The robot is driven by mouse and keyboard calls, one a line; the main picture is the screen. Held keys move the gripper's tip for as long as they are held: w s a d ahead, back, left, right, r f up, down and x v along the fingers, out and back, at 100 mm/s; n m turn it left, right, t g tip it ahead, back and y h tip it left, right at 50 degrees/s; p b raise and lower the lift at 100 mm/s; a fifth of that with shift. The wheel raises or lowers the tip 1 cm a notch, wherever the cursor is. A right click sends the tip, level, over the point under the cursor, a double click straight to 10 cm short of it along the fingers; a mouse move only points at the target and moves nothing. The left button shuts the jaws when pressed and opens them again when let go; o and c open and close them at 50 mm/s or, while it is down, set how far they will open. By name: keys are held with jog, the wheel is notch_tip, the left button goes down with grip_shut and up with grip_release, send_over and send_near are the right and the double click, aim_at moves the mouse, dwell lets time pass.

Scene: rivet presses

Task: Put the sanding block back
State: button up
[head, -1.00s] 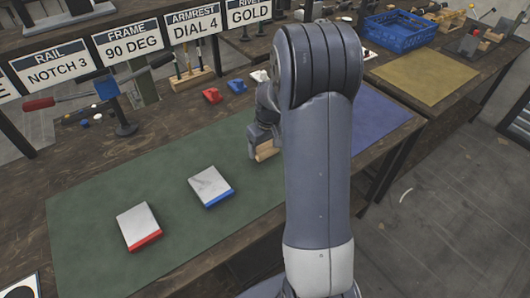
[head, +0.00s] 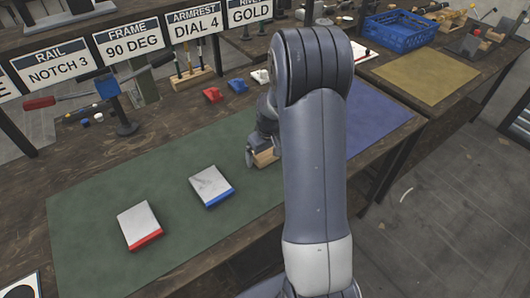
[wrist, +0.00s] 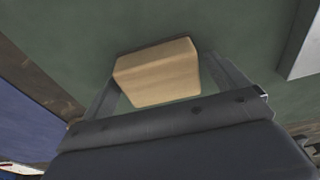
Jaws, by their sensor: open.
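The sanding block, a plain tan wooden block (head: 264,158), is at the right part of the green mat (head: 115,185), partly hidden by my arm in the head view. In the wrist view the block (wrist: 158,72) sits between the two fingers of my gripper (wrist: 165,82), with the green mat behind it. The fingers are apart, one on each side of the block. The right finger looks very near its side; I cannot tell whether either touches. Whether the block rests fully on the mat is also unclear.
Two white pads, one with a blue edge (head: 210,185) and one with a red edge (head: 139,226), lie on the green mat. A blue mat (head: 375,118) is right of my arm. Red (head: 213,95) and blue (head: 237,86) small parts stand behind. A blue crate (head: 399,32) is farther back.

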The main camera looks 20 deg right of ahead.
aim_at(268, 155)
notch_tip(268, 155, up, 12)
jog(key=s, duration=0.1)
jog(key=shift+s+d, duration=0.2)
jog(key=shift+s, duration=0.15)
